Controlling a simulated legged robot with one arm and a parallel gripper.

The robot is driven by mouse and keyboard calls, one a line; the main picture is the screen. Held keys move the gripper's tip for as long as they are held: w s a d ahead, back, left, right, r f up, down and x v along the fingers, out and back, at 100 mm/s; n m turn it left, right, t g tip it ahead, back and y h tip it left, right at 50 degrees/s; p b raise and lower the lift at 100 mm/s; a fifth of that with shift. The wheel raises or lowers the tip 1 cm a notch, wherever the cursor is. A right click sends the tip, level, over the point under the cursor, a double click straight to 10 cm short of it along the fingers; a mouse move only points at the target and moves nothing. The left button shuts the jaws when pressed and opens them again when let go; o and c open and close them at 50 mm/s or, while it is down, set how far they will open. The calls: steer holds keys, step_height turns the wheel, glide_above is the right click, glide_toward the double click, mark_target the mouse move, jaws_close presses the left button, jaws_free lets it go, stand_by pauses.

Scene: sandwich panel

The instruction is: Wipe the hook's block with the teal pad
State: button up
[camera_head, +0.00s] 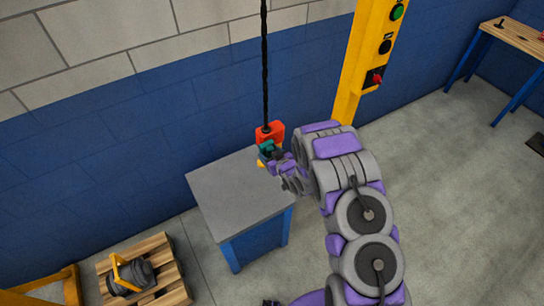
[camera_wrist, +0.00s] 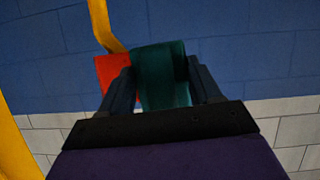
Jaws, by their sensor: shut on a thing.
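The hook's red block (camera_head: 270,131) hangs on a dark cable above the far right part of a grey-topped cabinet. My gripper (camera_head: 269,157) is at the block and shut on the teal pad (camera_head: 266,149). In the wrist view the teal pad (camera_wrist: 160,78) sits between the two dark fingers of my gripper (camera_wrist: 162,85). The red block (camera_wrist: 113,70) shows just behind and left of the pad there, partly hidden by it and a finger. Whether pad and block touch cannot be told. A yellow hook (camera_head: 261,164) shows just below the pad.
The cabinet (camera_head: 225,195) has a clear top below the block. A yellow post (camera_head: 362,60) with buttons stands to the right. A pallet (camera_head: 175,272) with a dark machine is at the lower left. A wooden workbench (camera_head: 510,35) is at the far right.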

steer(key=shift+w+a, duration=0.55)
steer(key=shift+w, duration=0.25)
stand_by(0.8)
steer(key=shift+w+d+p, duration=0.25)
steer(key=shift+w+d, duration=0.4)
steer(key=shift+d, duration=0.35)
steer(key=shift+w+d+p, duration=0.2)
steer(key=shift+w+d, duration=0.4)
steer(key=shift+d, duration=0.35)
steer(key=shift+w+d+p, duration=0.25)
steer(key=shift+w+d, duration=0.4)
steer(key=shift+d, duration=0.35)
steer(key=shift+s+a+r, duration=0.1)
steer(key=shift+s+a, duration=0.55)
steer(key=shift+a, duration=0.35)
steer(key=shift+s+a, duration=0.6)
steer(key=shift+a, duration=0.4)
steer(key=shift+s+a+r, duration=0.1)
steer(key=shift+s+a, duration=0.55)
steer(key=shift+a, duration=0.35)
steer(key=shift+s+d+f, duration=0.1)
steer(key=shift+s+d+f, duration=0.15)
steer(key=shift+s+d, duration=0.15)
steer(key=shift+s, duration=0.15)
steer(key=shift+s+d, duration=0.7)
steer(key=shift+s, duration=0.25)
steer(key=shift+s+d, duration=0.65)
steer(key=shift+s, duration=0.3)
steer(key=shift+s+d, duration=0.1)
